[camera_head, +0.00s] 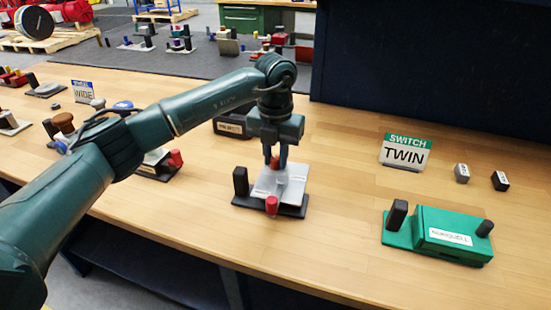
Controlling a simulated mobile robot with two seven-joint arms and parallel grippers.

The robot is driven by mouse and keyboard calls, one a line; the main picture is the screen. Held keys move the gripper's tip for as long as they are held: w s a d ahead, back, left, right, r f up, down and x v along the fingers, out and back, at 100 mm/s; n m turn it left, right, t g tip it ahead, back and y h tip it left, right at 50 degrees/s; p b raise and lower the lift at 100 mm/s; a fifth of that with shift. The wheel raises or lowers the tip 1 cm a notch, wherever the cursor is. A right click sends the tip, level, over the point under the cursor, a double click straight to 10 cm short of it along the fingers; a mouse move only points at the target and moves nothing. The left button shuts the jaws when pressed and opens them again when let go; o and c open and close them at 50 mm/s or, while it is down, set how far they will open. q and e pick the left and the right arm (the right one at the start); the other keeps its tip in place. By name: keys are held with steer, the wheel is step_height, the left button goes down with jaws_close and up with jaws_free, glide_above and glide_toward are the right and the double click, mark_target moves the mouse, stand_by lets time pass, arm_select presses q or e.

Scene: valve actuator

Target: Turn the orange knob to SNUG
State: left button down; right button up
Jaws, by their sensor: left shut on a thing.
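A white valve device (288,190) on a dark base plate (243,201) stands on the wooden workbench. A small orange-red knob (274,163) shows between the fingers at the top of the device. The fingers partly hide the knob. The SNUG mark cannot be read. My right gripper is not in view.
A green device (450,238) stands to the right, with a TWIN sign (405,152) behind it and two small blocks (462,173) (500,181) nearby. A dark box (232,126) stands behind my gripper. More devices crowd the left. Bare bench lies between the white and green devices.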

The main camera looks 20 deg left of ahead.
mark_target(275, 158)
arm_select(q)
steer(key=m+b, duration=0.1)
steer(key=m, duration=0.3)
steer(key=shift+m, duration=0.3)
steer(key=shift+m+b, duration=0.6)
steer(key=shift+m, duration=1.3)
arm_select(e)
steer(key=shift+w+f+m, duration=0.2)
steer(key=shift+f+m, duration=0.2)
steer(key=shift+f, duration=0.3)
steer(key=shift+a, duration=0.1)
arm_select(q)
steer(key=c, duration=1.2)
jaws_free()
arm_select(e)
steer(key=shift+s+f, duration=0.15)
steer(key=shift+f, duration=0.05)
arm_select(q)
step_height(275, 158, up, 13)
steer(key=shift+b, duration=0.3)
steer(key=shift+r, duration=0.1)
